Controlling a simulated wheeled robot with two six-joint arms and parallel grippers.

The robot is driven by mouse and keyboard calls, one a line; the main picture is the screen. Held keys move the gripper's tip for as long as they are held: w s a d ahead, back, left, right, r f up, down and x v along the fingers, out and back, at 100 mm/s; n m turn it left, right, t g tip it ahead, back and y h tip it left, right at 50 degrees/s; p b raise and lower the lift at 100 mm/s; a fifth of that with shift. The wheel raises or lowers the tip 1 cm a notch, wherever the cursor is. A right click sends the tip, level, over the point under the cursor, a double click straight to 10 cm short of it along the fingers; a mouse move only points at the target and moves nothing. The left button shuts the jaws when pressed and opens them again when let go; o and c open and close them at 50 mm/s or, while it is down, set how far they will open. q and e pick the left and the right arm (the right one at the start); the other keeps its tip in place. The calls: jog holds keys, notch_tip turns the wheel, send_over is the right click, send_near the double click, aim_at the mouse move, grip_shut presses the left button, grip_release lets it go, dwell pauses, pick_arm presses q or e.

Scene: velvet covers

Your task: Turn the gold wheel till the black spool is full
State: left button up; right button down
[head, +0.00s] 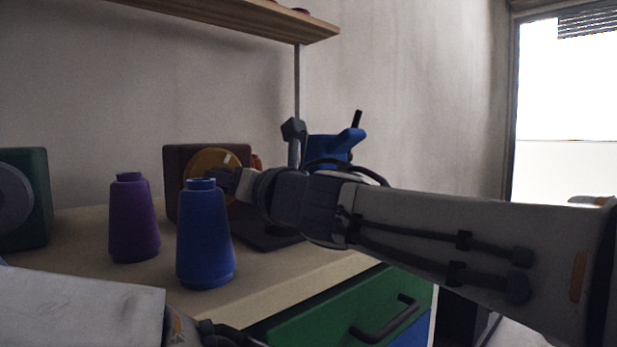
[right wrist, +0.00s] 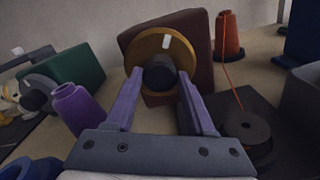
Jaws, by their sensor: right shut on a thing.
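The gold wheel (head: 205,160) stands on the front of a dark brown box (head: 174,160); the wheel (right wrist: 183,50) has a white mark near its top right and a black knob (right wrist: 160,73) at its middle. My right gripper (right wrist: 160,80) is shut on the black knob, a finger on each side; in the head view this gripper (head: 226,178) is partly behind the blue cone. The black spool (right wrist: 247,127) is right of the gripper, with an orange thread running to it from an orange cone (right wrist: 228,38). How much thread is wound on it is unclear. My left gripper is out of view.
A blue cone (head: 204,240) and a purple cone (head: 133,220) stand in front of the box on the table (head: 300,275). A green box (head: 38,170) with a grey wheel (head: 12,195) is at the left. A green drawer (head: 345,310) is below the tabletop.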

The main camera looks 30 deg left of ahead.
jog(key=m+p, duration=0.1)
jog(key=m, duration=0.5)
jog(key=shift+m+p, duration=0.3)
jog(key=shift+p, duration=0.05)
jog(key=m+p, duration=0.2)
jog(key=m, duration=0.4)
jog(key=m+p, duration=0.2)
jog(key=m, duration=0.2)
jog(key=shift+r, duration=0.1)
jog(key=m+p, duration=0.2)
jog(key=shift+m, duration=0.4)
jog(key=m+p, duration=0.2)
jog(key=m, duration=0.1)
jog(key=shift+m+p, duration=0.9)
jog(key=shift+m, duration=0.3)
jog(key=shift+f, duration=0.2)
